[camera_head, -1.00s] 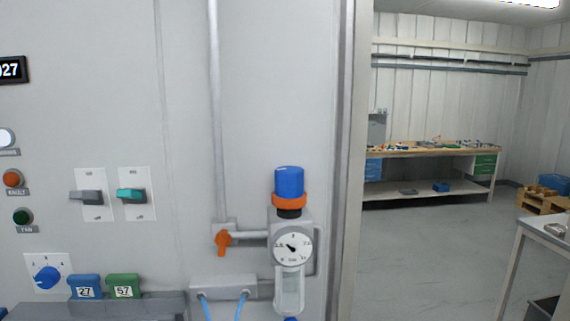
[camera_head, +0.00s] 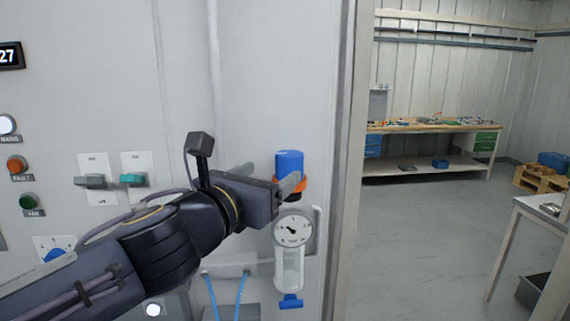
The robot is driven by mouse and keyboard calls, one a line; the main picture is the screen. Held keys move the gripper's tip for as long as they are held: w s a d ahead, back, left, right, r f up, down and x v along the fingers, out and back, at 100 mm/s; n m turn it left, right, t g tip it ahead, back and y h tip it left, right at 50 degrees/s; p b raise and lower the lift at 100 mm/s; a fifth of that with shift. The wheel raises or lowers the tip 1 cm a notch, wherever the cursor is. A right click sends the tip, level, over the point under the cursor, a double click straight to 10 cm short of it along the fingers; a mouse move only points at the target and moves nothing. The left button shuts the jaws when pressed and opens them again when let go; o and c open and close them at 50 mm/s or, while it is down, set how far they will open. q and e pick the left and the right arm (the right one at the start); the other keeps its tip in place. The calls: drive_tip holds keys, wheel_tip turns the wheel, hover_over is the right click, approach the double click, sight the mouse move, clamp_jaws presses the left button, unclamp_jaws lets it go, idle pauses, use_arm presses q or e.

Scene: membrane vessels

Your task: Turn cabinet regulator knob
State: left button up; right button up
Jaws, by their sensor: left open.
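The blue regulator knob (camera_head: 289,163) stands upright on the cabinet front, with an orange ring (camera_head: 303,185) under it. A round gauge (camera_head: 293,230) and a clear bowl (camera_head: 289,268) sit below it. My left gripper (camera_head: 271,178) comes in from the lower left and is at the knob, its two fingers apart. One finger passes in front of the knob's lower part and the ring; the other shows to the knob's left. I cannot tell whether either finger touches the knob. The gripper and arm hide the orange valve lever. My right gripper is not in view.
Two toggle switches (camera_head: 95,182) and several indicator lamps (camera_head: 17,165) are on the panel at left. Beyond are a workbench (camera_head: 431,127) and open floor.

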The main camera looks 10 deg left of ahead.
sight(283, 165)
use_arm(q)
drive_tip(key=x, duration=0.7)
drive_tip(key=shift+w+f, duration=0.1)
drive_tip(key=shift+w, duration=0.1)
drive_tip(key=shift+c, duration=0.2)
drive_tip(key=c, duration=1)
